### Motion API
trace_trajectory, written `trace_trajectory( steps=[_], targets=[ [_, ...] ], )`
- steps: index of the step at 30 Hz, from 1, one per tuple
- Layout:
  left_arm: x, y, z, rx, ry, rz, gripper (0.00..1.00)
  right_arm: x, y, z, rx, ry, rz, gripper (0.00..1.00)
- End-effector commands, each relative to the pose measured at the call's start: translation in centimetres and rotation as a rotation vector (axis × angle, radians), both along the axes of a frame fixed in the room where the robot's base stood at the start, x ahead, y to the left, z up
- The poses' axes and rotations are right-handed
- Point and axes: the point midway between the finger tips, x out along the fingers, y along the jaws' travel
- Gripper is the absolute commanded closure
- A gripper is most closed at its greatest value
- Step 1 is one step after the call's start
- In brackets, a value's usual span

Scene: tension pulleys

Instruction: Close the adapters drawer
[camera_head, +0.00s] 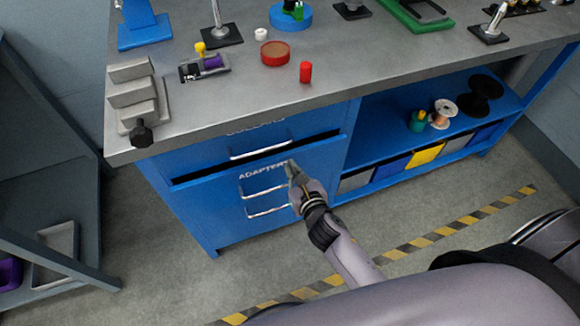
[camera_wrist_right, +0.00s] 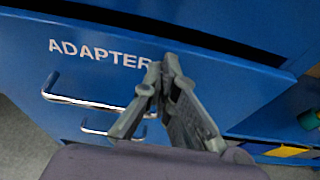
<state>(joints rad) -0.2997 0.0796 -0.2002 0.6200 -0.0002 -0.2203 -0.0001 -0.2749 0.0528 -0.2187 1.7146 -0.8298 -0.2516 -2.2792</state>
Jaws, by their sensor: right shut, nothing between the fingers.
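The adapters drawer (camera_head: 225,184) is in the blue cabinet under the workbench, its front labelled "ADAPTER" with the last letter hidden by my gripper. It stands slightly out, with a dark gap along its top edge. Its front also shows in the right wrist view (camera_wrist_right: 100,75). A silver bar handle (camera_head: 263,193) sits below the label. My right gripper (camera_head: 291,166) is shut and empty, its tips at the drawer front by the right end of the label. The wrist view shows the fingertips (camera_wrist_right: 167,65) together there; whether they touch is unclear. My left gripper is not in view.
Another drawer handle (camera_head: 260,149) is above and one (camera_head: 267,212) below. The grey workbench top (camera_head: 350,85) overhangs the drawers and holds several tools and parts. An open blue shelf (camera_head: 385,120) with bins and spools is to the right. The floor in front is clear.

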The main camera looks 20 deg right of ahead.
Motion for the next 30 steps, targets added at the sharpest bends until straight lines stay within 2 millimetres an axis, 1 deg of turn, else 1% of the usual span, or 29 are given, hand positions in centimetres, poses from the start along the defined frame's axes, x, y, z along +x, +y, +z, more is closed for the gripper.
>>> trace_trajectory(
  steps=[1,5,16,24,27,30],
  targets=[
    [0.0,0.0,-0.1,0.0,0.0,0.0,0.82,0.5,0.0,0.0,0.0,0.0,0.0,1.0],
    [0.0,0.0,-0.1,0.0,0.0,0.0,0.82,1.2,0.0,0.0,0.0,0.0,0.0,1.0],
    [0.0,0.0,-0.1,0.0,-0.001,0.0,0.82,1.4,0.1,0.0,-0.001,0.0,0.001,1.0],
    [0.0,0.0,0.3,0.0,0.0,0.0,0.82,4.6,0.2,0.1,-0.001,-0.001,0.001,1.0],
    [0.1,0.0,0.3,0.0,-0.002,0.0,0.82,5.1,0.2,0.0,-0.001,0.0,0.001,1.0],
    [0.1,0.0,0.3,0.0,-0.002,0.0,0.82,5.1,0.2,0.0,0.0,0.0,0.001,1.0]
  ],
)
